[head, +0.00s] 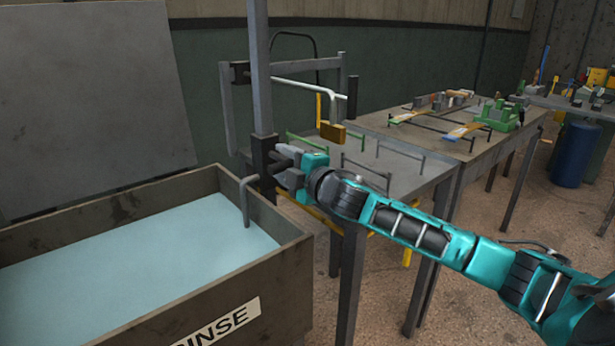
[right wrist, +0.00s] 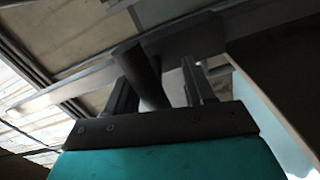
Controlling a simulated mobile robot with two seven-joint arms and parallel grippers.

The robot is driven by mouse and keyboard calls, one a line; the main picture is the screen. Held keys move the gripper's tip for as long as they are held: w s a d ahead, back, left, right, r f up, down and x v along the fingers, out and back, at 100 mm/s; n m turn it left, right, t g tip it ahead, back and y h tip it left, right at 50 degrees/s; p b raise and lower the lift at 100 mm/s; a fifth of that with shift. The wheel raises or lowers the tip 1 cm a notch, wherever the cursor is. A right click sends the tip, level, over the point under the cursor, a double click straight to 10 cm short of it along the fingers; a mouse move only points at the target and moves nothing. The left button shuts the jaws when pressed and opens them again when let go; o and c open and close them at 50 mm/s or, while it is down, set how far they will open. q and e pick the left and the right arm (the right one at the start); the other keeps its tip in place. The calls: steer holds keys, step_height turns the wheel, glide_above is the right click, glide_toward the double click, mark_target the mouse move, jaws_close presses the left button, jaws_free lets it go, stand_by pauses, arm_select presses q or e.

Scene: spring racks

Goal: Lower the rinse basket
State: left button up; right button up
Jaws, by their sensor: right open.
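A brown tank labelled RINSE (head: 288,292) holds pale blue liquid (head: 130,265). A grey upright post (head: 259,70) stands at its far right corner, with a dark collar (head: 263,152) around it. A bent grey rod (head: 244,200) reaches from the collar down to the liquid. I cannot make out the basket itself. My right gripper (head: 279,166) is at the collar. In the right wrist view its open fingers (right wrist: 158,78) stand either side of a dark round bar (right wrist: 141,72); I cannot tell whether they touch it. My left gripper is out of view.
A grey table (head: 395,165) with low wire racks stands right of the tank. A pale lever with a brass block (head: 332,131) hangs over it. A further table (head: 462,148) holds coloured parts. A large grey panel (head: 90,90) leans behind the tank.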

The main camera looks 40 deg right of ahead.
steer(key=s, duration=1.1)
steer(key=shift+s+d+b, duration=0.25)
steer(key=shift+d+b, duration=0.05)
steer(key=shift+d, duration=0.1)
